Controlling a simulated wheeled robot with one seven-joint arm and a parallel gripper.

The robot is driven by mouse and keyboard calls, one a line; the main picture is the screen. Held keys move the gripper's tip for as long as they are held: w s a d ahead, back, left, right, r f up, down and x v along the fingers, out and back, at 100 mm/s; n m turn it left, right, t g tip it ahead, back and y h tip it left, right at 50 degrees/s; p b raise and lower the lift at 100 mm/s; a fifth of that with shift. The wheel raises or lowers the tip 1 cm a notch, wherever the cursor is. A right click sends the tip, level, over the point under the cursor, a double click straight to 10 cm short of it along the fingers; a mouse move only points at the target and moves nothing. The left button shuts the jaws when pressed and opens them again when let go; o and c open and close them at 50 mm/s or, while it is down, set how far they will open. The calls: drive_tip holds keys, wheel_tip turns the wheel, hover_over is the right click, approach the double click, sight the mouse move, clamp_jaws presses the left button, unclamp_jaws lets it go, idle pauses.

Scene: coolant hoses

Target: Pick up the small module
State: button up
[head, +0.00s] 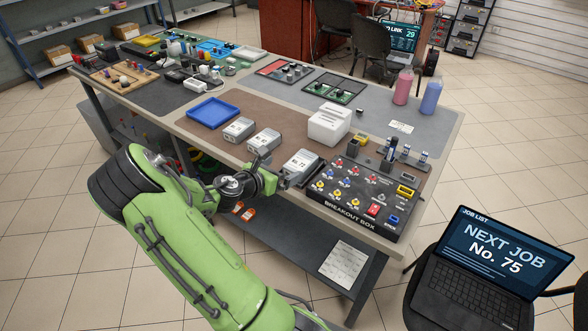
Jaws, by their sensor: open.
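Three grey modules with pale label faces lie in a diagonal row on the brown mat. The far module (239,129) and the middle module (264,142) look smaller than the near module (301,166). The near one seems to read "No. 72" and sits against the left side of the breakout box; the labels on the other two are too small to read. My gripper (281,181) is open at the table's front edge, just left of the near module. Its fingertips are small and partly hidden by the wrist, so I cannot tell whether they touch that module.
The black breakout box (345,218) with coloured sockets fills the near right corner. A blue tray (213,112) and a white box (329,124) stand behind the modules. A laptop (480,262) showing "No. 75" rests on a chair at right. Brown mat between tray and white box is clear.

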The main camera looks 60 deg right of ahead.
sight(302, 160)
drive_tip(key=b+x, duration=0.1)
drive_tip(key=x, duration=0.3)
drive_tip(key=b+x, duration=0.1)
drive_tip(key=x, duration=0.3)
drive_tip(key=b+x, duration=0.1)
drive_tip(key=x, duration=0.3)
drive_tip(key=shift+f, duration=0.3)
drive_tip(key=shift+a+r, duration=0.1)
drive_tip(key=c, duration=1.3)
